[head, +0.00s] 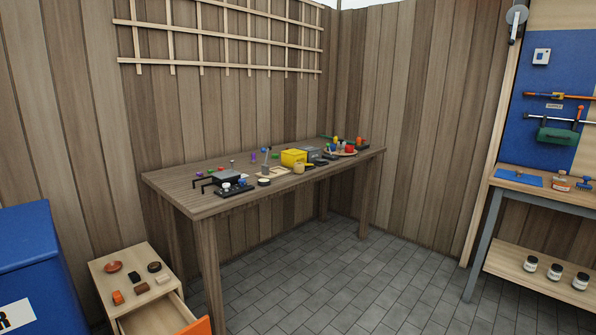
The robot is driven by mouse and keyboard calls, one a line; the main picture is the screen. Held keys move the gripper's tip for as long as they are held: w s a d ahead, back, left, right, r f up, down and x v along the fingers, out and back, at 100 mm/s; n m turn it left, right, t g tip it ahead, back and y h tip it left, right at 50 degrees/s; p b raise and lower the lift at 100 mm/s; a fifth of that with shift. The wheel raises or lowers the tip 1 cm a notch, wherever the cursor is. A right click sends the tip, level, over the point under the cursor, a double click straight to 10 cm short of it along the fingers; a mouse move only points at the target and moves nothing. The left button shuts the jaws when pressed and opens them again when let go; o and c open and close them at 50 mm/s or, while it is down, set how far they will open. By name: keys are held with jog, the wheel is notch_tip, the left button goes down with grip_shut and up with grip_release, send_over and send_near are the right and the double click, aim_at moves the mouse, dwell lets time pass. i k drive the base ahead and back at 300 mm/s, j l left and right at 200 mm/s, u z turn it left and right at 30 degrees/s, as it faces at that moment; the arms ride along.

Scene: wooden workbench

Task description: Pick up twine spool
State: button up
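A small tan, rounded cylinder (299,168), which looks like the twine spool, stands near the front edge of the wooden workbench (183,187). My gripper is not in view, and the workbench is some distance away across the floor.
A dark tool (228,177) and a round black-and-white item (264,182) lie left of the cylinder. A drawer cabinet (130,258) stands at lower left with its drawer open, beside a blue bin (30,250). Grey tiled floor (330,270) is clear in front.

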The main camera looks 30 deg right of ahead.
aim_at(299, 168)
jog(key=i+l, duration=0.55)
jog(key=i, duration=0.15)
jog(key=i+l, duration=1.15)
jog(key=i, duration=0.2)
jog(key=i+l, duration=0.6)
jog(key=i+z, duration=0.05)
